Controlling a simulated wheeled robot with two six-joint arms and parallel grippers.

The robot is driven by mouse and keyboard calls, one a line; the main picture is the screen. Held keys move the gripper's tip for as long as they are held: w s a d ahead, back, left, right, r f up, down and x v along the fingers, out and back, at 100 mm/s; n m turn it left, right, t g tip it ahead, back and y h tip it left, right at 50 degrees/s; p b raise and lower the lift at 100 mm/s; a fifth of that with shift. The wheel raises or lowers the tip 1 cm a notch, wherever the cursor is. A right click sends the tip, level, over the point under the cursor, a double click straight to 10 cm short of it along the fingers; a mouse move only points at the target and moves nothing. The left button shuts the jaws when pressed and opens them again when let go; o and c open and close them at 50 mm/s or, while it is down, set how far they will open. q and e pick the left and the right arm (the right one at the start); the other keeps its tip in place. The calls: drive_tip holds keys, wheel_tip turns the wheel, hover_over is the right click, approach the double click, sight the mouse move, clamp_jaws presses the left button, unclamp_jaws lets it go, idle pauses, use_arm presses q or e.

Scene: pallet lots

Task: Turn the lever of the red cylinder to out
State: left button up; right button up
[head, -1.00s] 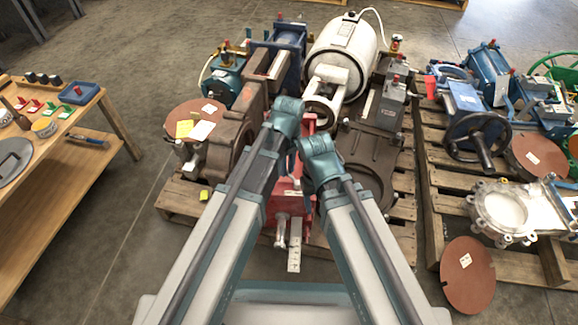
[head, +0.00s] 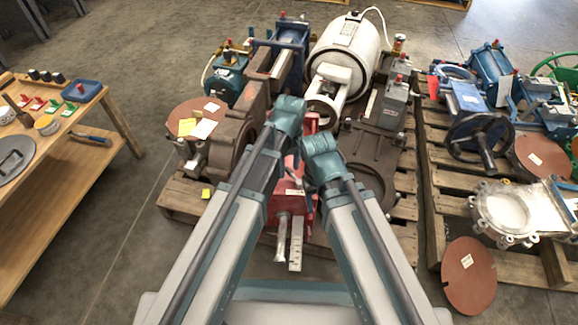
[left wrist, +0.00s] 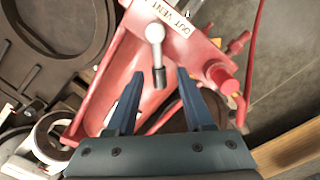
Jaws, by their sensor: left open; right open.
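The red cylinder (head: 290,188) lies on the left pallet, partly hidden between and behind my arms. In the left wrist view its red body (left wrist: 112,72) fills the middle, with a label (left wrist: 173,17) reading OUT and VENT. A lever with a pale rounded hub (left wrist: 155,33) and a dark tip points down in that view. My left gripper (left wrist: 160,74) is open, with one blue finger on each side of the lever's lower end; I cannot tell whether they touch it. My right gripper (head: 320,148) is open beside the cylinder, its fingers mostly hidden by its arm.
A white cylinder (head: 343,50) and a brown flange part (head: 360,170) share the pallet (head: 180,200). A second pallet (head: 445,205) with a black handwheel (head: 480,137) stands at right. A wooden table (head: 85,125) is at left. Bare floor lies between table and pallet.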

sight(288, 170)
use_arm(q)
drive_tip(key=shift+r, duration=0.15)
wheel_tip(288, 170, up, 14)
drive_tip(key=p, duration=1.3)
drive_tip(key=shift+d+f+p, duration=0.15)
drive_tip(key=shift+f+p, duration=0.05)
drive_tip(key=shift+p, duration=0.2)
drive_tip(key=shift+w, duration=0.1)
drive_tip(key=s+a+m+t, duration=0.1)
drive_tip(key=s+a+m, duration=0.25)
drive_tip(key=a, duration=0.35)
drive_tip(key=s+a+m, duration=0.3)
drive_tip(key=a+m, duration=0.2)
drive_tip(key=a, duration=0.2)
drive_tip(key=s+d+m+g+y, duration=0.1)
drive_tip(key=s+d+m, duration=0.15)
drive_tip(key=d, duration=0.25)
drive_tip(key=s+d+m, duration=0.1)
drive_tip(key=s+d, duration=0.2)
drive_tip(key=d, duration=0.3)
wheel_tip(288, 170, up, 33)
drive_tip(key=p, duration=3.3)
drive_tip(key=shift+s+r, duration=0.15)
drive_tip(key=shift+s, duration=0.05)
